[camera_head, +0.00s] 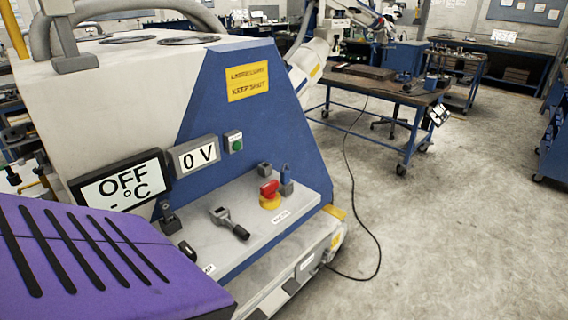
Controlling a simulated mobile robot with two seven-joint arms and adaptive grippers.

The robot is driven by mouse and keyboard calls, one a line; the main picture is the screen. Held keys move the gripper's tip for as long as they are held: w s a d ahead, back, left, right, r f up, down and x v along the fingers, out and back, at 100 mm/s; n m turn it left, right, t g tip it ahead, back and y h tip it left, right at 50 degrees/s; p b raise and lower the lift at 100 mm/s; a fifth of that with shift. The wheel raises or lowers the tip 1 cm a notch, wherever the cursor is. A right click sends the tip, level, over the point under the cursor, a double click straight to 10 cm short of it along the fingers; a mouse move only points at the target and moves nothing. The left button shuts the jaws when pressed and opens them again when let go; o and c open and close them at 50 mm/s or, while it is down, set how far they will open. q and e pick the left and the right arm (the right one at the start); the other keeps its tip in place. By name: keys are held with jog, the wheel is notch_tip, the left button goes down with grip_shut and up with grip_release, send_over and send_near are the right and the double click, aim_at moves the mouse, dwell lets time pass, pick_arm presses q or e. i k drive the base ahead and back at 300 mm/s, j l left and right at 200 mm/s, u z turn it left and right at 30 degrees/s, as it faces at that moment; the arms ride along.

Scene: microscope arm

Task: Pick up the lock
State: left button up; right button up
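No object is clearly recognisable as a lock. On the light grey ledge (205,250) of the large machine lies a grey metal piece with a black handle-like end (229,222). To its right is a red knob on a yellow base (270,192). Just beyond the knob stands a small blue object on a grey block (286,178), with another small grey block (264,169) beside it. Which of these, if any, is the lock I cannot tell. Neither of my grippers shows in the head view.
A black cable (352,190) crosses the floor. A blue-legged workbench (375,85) stands behind; the floor at right is open.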

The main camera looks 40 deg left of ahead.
aim_at(285, 173)
jog(key=i+u, duration=0.2)
jog(key=i, duration=0.6)
jog(key=i+l+u, duration=0.25)
jog(key=i, duration=0.5)
